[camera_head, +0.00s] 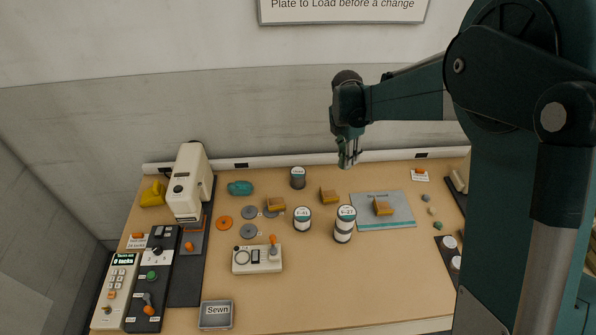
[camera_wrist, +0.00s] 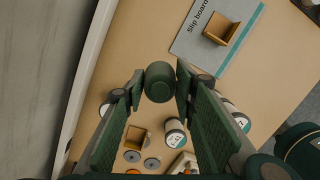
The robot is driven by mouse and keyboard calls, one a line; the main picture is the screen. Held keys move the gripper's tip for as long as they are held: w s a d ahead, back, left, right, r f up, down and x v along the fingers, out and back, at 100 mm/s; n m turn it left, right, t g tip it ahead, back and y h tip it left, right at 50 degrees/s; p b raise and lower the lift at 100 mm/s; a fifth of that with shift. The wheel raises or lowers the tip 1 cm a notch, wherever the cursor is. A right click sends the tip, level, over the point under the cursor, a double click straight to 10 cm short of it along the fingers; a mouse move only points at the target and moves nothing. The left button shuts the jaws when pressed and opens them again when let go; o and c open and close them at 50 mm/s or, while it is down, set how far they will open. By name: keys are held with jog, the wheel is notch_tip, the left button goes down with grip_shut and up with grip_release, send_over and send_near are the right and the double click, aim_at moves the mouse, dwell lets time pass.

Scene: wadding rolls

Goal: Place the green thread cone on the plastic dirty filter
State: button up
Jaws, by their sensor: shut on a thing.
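My gripper (camera_head: 348,161) is raised above the back of the table, over the area between the dark-topped roll and the slip board. In the wrist view its fingers (camera_wrist: 160,82) are closed on a dark green rounded piece (camera_wrist: 159,90), which looks like the green thread cone. It is held at the fingertips, clear of the table. No thing is plainly recognisable as the plastic dirty filter. Flat round discs lie left of centre: an orange disc (camera_head: 224,223) and grey discs (camera_head: 248,231). I cannot tell whether one of them is the filter.
White labelled rolls (camera_head: 303,219) (camera_head: 344,226) stand mid-table. A slip board (camera_head: 398,218) holds a brown block (camera_head: 382,207). A teal item (camera_head: 240,188), a cream machine (camera_head: 189,182), a cream box (camera_head: 257,260) and a "Sewn" tray (camera_head: 216,326) stand left. The front centre is clear.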

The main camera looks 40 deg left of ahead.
jog(key=s+a+n, duration=0.2)
jog(key=s+a, duration=0.1)
jog(key=a, duration=0.5)
jog(key=s+a+r+n+p, duration=0.1)
jog(key=s+a, duration=0.3)
jog(key=a, duration=0.4)
jog(key=shift+s+a+r+n+y, duration=0.15)
jog(key=shift+s+n+y, duration=0.15)
jog(key=shift+n, duration=0.1)
send_over(299, 171)
jog(key=shift+s+f, duration=0.15)
jog(key=shift+f, duration=1.45)
jog(key=shift+s+f, duration=0.15)
jog(key=shift+f, duration=1.4)
jog(key=shift+f, duration=1.85)
jog(key=shift+f, duration=0.15)
jog(key=o, duration=0.9)
jog(key=shift+o, duration=0.3)
